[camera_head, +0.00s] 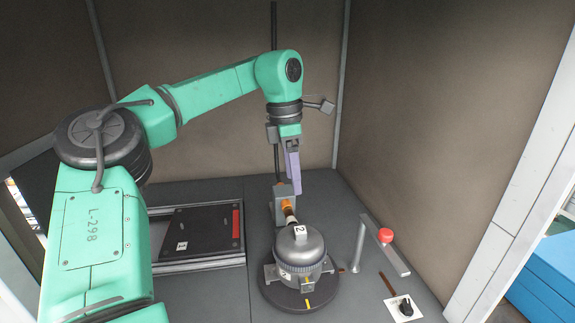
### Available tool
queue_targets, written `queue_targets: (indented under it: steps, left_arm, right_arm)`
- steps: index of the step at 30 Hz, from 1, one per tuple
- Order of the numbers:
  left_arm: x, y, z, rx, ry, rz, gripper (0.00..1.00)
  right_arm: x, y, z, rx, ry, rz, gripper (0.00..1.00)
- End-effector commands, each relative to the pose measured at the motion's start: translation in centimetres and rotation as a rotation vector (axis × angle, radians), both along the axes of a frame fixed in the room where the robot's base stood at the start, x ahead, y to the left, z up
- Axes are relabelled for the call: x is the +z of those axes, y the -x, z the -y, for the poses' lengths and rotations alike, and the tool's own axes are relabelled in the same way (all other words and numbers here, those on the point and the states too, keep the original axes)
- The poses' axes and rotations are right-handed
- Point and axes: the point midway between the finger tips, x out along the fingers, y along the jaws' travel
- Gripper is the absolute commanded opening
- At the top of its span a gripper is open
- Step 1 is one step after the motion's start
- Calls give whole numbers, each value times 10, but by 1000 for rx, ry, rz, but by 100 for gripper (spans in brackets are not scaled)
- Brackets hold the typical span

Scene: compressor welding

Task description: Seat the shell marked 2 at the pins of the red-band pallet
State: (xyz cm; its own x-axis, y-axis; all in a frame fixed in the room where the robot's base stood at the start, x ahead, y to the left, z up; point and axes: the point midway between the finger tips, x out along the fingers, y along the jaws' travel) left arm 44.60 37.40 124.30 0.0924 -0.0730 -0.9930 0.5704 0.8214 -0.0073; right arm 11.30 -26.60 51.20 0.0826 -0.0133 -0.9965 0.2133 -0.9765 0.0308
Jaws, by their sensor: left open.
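The grey domed shell marked 2 (301,253) sits upright on a dark round turntable (290,300), among grey clamp blocks. A white tag with a 2 shows on its top. The red-band pallet (200,236) is a flat black plate to its left, with a red band along its right edge and a small white tag; no shell stands on it. My right gripper is not in view.
A grey post with an orange-and-brass torch (286,206) stands right behind the shell. To the right are a grey upright post (358,247), a red button (385,236) and a black knob on a white plate (404,307). Brown walls enclose the cell.

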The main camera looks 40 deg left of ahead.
Motion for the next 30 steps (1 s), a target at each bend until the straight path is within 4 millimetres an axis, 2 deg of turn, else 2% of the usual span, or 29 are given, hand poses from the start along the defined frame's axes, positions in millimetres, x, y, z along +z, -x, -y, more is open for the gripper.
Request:
queue_targets:
  steps: [3,6,15,21,25,30]
  left_arm:
    - [-4,-1,0,0,1,1,72]
    - [-16,-1,1,0,2,-2,72]
    - [-86,-8,7,-1,4,-3,72]
    - [-127,-12,10,1,2,-1,72]
    - [-141,-14,11,1,1,2,72]
    - [-145,-14,11,1,0,4,72]
  right_arm:
    - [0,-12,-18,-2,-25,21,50]
    - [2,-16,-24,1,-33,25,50]
    - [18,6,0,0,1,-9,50]
    - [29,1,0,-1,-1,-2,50]
    - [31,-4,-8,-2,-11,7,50]
    - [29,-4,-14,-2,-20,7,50]
